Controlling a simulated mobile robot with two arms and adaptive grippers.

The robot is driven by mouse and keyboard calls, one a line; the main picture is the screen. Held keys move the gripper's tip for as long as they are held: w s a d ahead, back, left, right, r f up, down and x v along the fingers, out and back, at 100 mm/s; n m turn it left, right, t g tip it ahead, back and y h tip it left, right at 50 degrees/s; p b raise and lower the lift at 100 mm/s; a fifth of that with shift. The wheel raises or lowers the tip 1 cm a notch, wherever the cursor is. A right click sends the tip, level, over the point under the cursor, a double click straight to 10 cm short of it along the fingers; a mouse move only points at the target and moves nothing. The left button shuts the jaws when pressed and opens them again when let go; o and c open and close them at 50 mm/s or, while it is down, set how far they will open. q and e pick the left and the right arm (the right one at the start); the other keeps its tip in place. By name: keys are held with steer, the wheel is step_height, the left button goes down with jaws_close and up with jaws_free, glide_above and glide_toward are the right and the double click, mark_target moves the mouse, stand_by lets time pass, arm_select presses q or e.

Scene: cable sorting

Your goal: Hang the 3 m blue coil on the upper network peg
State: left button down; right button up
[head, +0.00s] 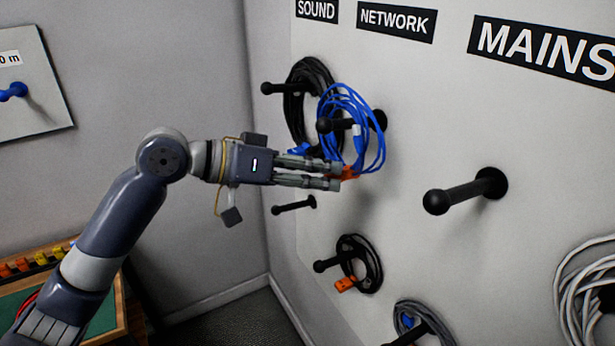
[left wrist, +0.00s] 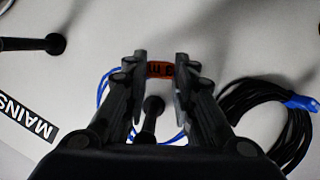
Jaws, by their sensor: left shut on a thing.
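The blue coil (head: 374,150) hangs at the upper network peg (head: 325,125), below the NETWORK label (head: 396,19). The peg's knob shows in front of the coil, and its shaft appears to pass through the loop. An orange tag (head: 348,172) is at the coil's lower edge. My left gripper (head: 338,175) is shut on the coil at this tag. In the left wrist view the orange tag (left wrist: 160,69) sits between the fingertips (left wrist: 154,72), with the peg knob (left wrist: 153,104) and blue strands behind. The tag's length marking is not readable. My right gripper is not in view.
A black coil (head: 293,112) with a blue connector hangs on the SOUND peg (head: 267,88) close behind. An empty peg (head: 437,201) juts out under MAINS (head: 545,50). Lower pegs hold a black coil (head: 375,266) and a grey coil (head: 438,330). A white coil (head: 566,285) hangs at right.

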arm_select(q)
steer(key=shift+w+d+f, duration=0.1)
steer(key=shift+w+d, duration=0.35)
steer(key=shift+d, duration=0.2)
steer(key=shift+w+d+f, duration=0.1)
steer(key=shift+w+d, duration=0.3)
steer(key=shift+d, duration=0.25)
steer(key=shift+w+d+f+b, duration=0.1)
steer(key=shift+d+f+b, duration=0.1)
steer(key=shift+b, duration=0.1)
steer(key=shift+w+d+f+b, duration=0.15)
steer(key=shift+f+b, duration=0.25)
steer(key=shift+f, duration=0.6)
steer(key=c, duration=1.2)
jaws_free()
steer(key=shift+c, duration=0.2)
